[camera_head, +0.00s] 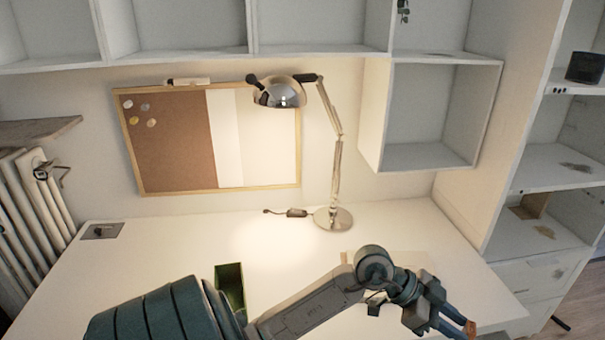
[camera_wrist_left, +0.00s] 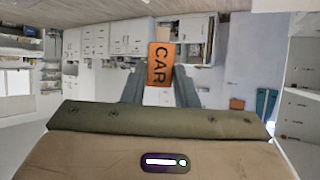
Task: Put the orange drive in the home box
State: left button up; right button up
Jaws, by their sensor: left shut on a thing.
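My left gripper (camera_head: 460,326) reaches across to the desk's front right. It is shut on the orange drive (camera_head: 470,328), whose end shows at the fingertips. In the left wrist view the orange drive (camera_wrist_left: 160,62), with the black letters "CAR", sits between the fingers of my left gripper (camera_wrist_left: 160,82). A dark green open box (camera_head: 230,283) stands on the desk behind my left arm, partly hidden by it. No label shows on it, so I cannot tell whether it is the home box. My right gripper is not in view.
A chrome lamp (camera_head: 333,217) stands at the back of the white desk (camera_head: 190,245). A small dark object (camera_head: 376,304) and a pale flat item (camera_head: 405,258) lie near my arm, partly hidden. Shelves (camera_head: 550,168) stand at right. The desk's left-middle is clear.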

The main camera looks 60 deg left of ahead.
aim_at(233, 302)
jog(key=j+u, duration=0.1)
jog(key=u, duration=0.3)
jog(key=j+u, duration=0.15)
jog(key=u, duration=0.2)
jog(key=k+j+u, duration=0.1)
jog(key=u, duration=0.3)
jog(key=j+u, duration=0.15)
jog(key=u, duration=0.25)
jog(key=j, duration=0.35)
jog(key=i+j, duration=0.15)
jog(key=j, duration=0.25)
jog(key=u, duration=0.05)
